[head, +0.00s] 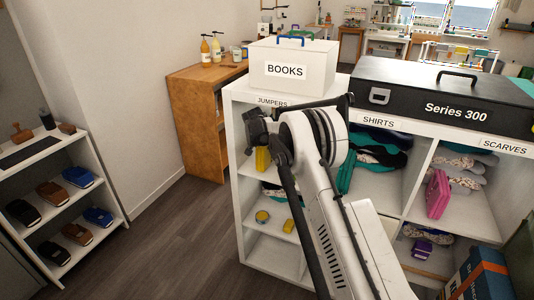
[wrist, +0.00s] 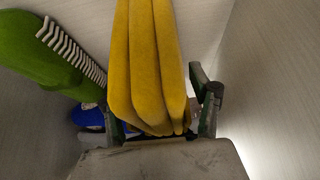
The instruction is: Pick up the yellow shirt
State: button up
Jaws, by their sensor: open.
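The yellow shirt (wrist: 148,60) is a folded, layered yellow cloth in the middle of the wrist view. Its near end lies between the two fingers of my gripper (wrist: 161,112). The gripper is open, with one finger left of the cloth and one right of it. A small gap shows on the right; I cannot tell whether the left finger touches. In the head view, a yellow patch that looks like the shirt (head: 262,160) shows in the compartment under the JUMPERS label. My arm hides much of that compartment.
A green item with a white-striped edge (wrist: 45,55) lies left of the shirt, with a blue item (wrist: 88,117) below it. Pale compartment walls stand close on both sides. A white BOOKS box (head: 292,64) and a black case (head: 440,95) sit on the shelf top.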

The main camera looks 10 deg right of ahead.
jog(key=shift+c, duration=0.5)
grip_shut()
